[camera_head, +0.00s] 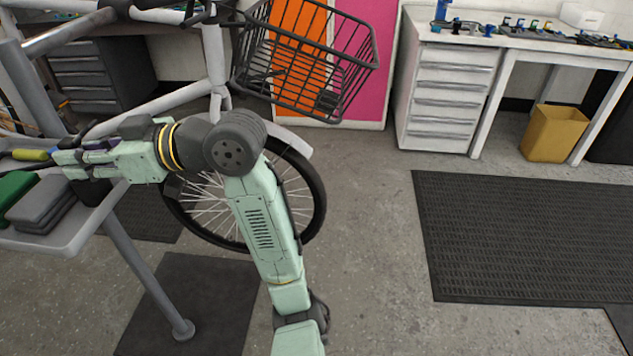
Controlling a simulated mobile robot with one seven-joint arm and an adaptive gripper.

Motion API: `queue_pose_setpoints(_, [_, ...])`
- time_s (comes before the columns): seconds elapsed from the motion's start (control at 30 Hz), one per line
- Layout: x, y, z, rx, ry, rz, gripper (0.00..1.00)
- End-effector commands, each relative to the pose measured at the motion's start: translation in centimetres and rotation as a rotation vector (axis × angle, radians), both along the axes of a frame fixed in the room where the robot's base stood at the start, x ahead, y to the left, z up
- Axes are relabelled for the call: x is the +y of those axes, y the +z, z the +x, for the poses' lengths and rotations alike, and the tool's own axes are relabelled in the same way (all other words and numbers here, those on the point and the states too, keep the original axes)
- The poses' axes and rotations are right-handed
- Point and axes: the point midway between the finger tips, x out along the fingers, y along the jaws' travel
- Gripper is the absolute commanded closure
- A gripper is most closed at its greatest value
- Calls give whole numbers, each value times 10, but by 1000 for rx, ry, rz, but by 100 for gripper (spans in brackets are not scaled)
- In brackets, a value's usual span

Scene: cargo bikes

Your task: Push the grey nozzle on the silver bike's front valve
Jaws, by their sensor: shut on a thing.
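The silver bike (214,48) stands at the upper left, with its front wheel (318,193) partly behind my arm. I cannot make out the front valve on this wheel. My gripper (62,160) is at the left, pointing left over the edge of a grey work tray, well apart from the wheel. Its jaws are shut on a small dark thing, mostly hidden between the fingers. I cannot tell whether this is the grey nozzle, and I see no nozzle elsewhere.
The tray (75,226) holds folded grey cloths (42,203), a green thing (14,190) and a yellow-handled tool (31,155). A black basket (340,78) is on the bike's front. A white workbench (448,95) and yellow bin (553,133) stand behind.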

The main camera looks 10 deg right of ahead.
Motion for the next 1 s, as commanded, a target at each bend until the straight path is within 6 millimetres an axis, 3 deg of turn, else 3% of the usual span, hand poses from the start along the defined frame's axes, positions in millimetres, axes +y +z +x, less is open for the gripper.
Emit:
queue_pose_setpoints(0.6, [0, 20, 0, 0, 0, 1, 100])
queue_pose_setpoints(1.0, [-1, 21, 0, 0, 0, 1, 100])
